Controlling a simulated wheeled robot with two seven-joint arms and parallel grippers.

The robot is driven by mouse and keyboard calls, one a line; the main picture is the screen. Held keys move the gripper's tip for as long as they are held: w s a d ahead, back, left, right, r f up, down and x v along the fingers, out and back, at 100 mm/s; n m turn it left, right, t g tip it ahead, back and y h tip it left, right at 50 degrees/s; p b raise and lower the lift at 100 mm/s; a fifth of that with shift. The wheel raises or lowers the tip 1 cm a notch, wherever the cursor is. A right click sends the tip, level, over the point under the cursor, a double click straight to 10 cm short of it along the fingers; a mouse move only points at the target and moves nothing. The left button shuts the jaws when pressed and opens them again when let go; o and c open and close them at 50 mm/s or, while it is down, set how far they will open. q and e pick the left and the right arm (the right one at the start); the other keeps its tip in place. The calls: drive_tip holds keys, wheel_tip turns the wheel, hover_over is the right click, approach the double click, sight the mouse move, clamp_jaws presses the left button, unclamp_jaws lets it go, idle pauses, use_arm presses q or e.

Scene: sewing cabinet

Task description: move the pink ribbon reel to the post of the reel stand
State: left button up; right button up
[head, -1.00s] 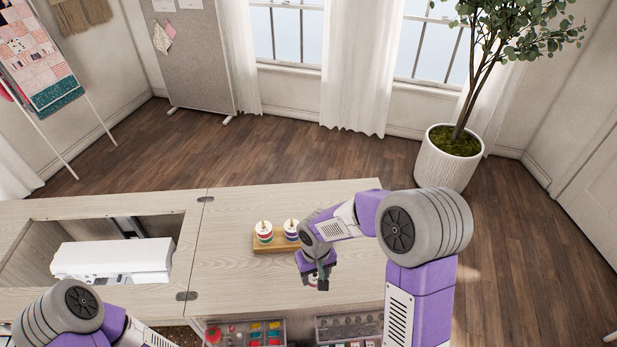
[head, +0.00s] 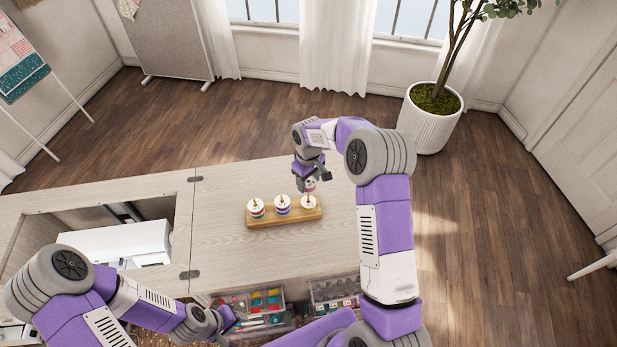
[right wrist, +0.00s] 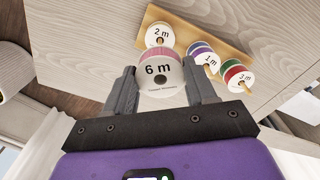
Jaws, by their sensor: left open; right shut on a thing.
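The pink ribbon reel (right wrist: 160,72), with a white end marked "6 m", is between the fingers of my right gripper (right wrist: 163,88). In the head view the held reel (head: 311,184) is above the right end of the wooden reel stand (head: 285,219). The stand's right post carries a reel marked "2 m" (right wrist: 160,36); the post tip shows just below the held reel. Whether the held reel touches the post cannot be told. My right gripper (head: 312,178) is shut on the pink reel. My left gripper (head: 231,322) is open and empty, low over the drawers.
Other stand posts carry reels with purple (right wrist: 208,62) and with red and green ribbon (right wrist: 238,77). A white sewing machine (head: 115,240) lies in the cabinet opening at left. Open drawers (head: 255,300) hold small supplies. The tabletop (head: 225,235) around the stand is mostly clear.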

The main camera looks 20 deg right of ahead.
drive_tip(key=shift+f, duration=0.5)
drive_tip(key=shift+f+b, duration=0.6)
drive_tip(key=shift+f+b, duration=0.95)
drive_tip(key=shift+f, duration=0.5)
drive_tip(key=o, duration=1.1)
wheel_tip(320, 180, up, 8)
drive_tip(key=shift+f+p, duration=0.15)
drive_tip(key=shift+p, duration=0.2)
drive_tip(key=shift+f, duration=0.1)
